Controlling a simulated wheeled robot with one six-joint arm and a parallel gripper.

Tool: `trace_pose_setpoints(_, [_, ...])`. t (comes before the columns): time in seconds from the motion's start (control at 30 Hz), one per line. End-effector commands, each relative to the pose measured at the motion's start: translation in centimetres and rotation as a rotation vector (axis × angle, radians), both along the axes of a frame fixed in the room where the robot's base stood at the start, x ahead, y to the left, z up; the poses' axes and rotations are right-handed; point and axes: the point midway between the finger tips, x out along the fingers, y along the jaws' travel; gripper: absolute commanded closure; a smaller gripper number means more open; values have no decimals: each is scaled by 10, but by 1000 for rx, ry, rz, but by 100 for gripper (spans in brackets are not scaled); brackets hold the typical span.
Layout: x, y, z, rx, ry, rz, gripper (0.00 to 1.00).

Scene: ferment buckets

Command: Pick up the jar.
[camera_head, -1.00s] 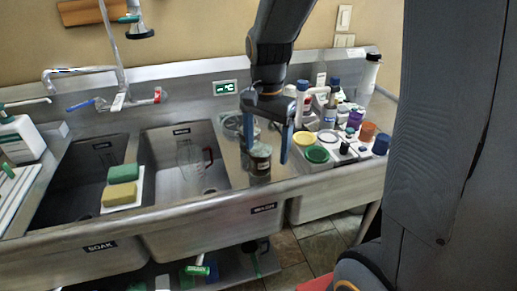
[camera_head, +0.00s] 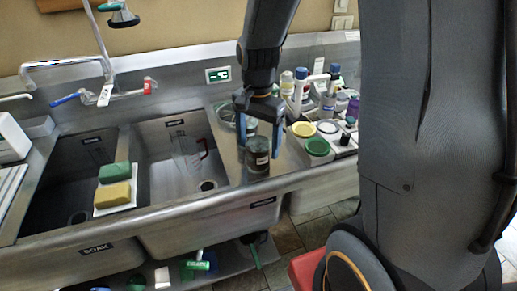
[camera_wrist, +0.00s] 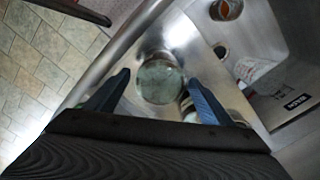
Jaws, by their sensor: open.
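The jar (camera_head: 257,156) is a small dark glass jar with a pale label. It stands upright on the steel strip between the sink basin and the tray of bottles. In the wrist view the jar (camera_wrist: 160,80) is seen from above as a round greenish top. My gripper (camera_head: 259,143) is open, with one blue finger on each side of the jar. In the wrist view my gripper's fingers (camera_wrist: 163,88) also flank it, with a visible gap on both sides. Its lower body is hidden from above.
A clear jug with a red handle (camera_head: 189,157) is in the basin. Green and yellow sponges (camera_head: 114,185) lie at the left. Bottles (camera_head: 300,88) and round lids (camera_head: 317,147) crowd the right. The sink's front edge (camera_head: 180,220) is close to the jar.

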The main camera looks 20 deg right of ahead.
Motion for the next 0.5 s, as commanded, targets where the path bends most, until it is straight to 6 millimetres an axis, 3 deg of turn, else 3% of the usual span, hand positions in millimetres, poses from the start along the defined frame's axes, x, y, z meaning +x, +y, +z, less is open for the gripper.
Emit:
trace_pose_setpoints(0.23, [0, -2, -25, 0, 1, -3, 25])
trace_pose_setpoints(0.5, [1, -2, -31, 1, -1, -3, 25])
